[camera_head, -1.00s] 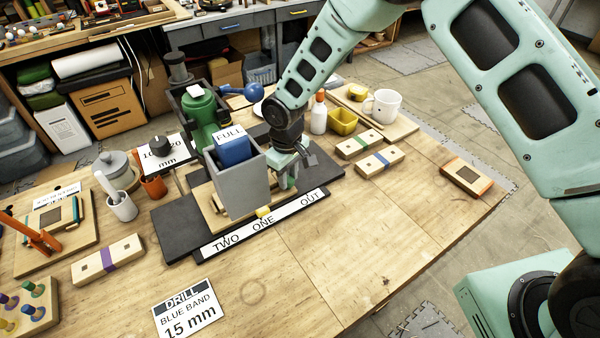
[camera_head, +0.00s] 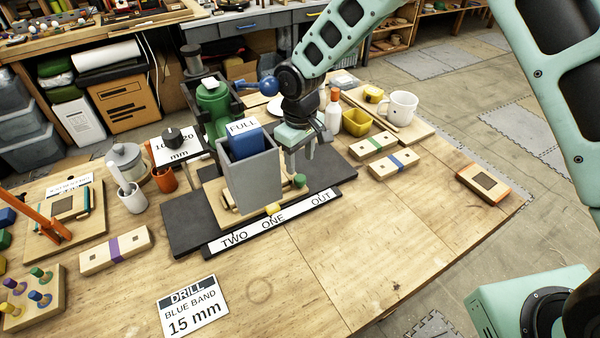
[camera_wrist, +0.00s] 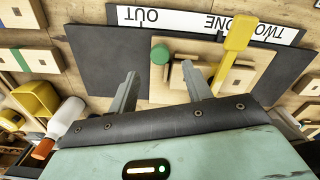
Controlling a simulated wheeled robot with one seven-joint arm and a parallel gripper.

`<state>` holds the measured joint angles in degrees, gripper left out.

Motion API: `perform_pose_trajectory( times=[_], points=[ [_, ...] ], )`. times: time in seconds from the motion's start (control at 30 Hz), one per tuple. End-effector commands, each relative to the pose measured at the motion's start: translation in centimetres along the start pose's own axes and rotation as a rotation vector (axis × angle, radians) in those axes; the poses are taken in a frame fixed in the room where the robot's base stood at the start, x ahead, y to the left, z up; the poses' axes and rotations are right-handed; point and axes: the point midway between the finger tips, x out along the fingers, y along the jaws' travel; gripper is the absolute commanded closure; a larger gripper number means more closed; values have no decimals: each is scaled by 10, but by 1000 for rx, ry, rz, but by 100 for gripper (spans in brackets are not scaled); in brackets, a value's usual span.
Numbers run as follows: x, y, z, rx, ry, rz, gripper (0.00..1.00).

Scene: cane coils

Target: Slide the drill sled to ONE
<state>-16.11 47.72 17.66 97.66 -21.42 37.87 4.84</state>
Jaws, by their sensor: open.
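The drill sled (camera_head: 222,212) is a light wooden board on a dark base (camera_head: 183,230), partly hidden behind a grey box (camera_head: 253,182). Its yellow pointer (camera_head: 273,209) stands beside the word ONE on the white label strip (camera_head: 295,210). A green-ended knob (camera_head: 300,180) sticks out at the sled's right; it also shows in the wrist view (camera_wrist: 160,52). My gripper (camera_head: 302,163) is open and empty, above and just behind the knob. In the wrist view its fingers (camera_wrist: 160,80) stand apart, with the knob beyond their tips.
A green drill (camera_head: 212,103) stands behind the grey box, which holds a blue block (camera_head: 246,143) marked FULL. A white bottle (camera_head: 333,115), yellow bin (camera_head: 356,122) and mug (camera_head: 400,106) stand to the right. A drill card (camera_head: 192,306) lies in front. The front right tabletop is clear.

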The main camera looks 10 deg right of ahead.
Motion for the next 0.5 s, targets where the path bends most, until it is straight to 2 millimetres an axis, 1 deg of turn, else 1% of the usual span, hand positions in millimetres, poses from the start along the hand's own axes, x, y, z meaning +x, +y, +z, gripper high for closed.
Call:
perform_pose_trajectory(
  times=[0.1, 0.23, 0.37, 0.5],
  points=[
    [-23, 1, 0, 2, 3, 2, 51],
    [-45, 0, 0, 1, 2, 1, 51],
    [-57, 0, 0, 1, 0, 0, 51],
    [-62, 0, 0, 1, -2, -1, 51]
  ],
)
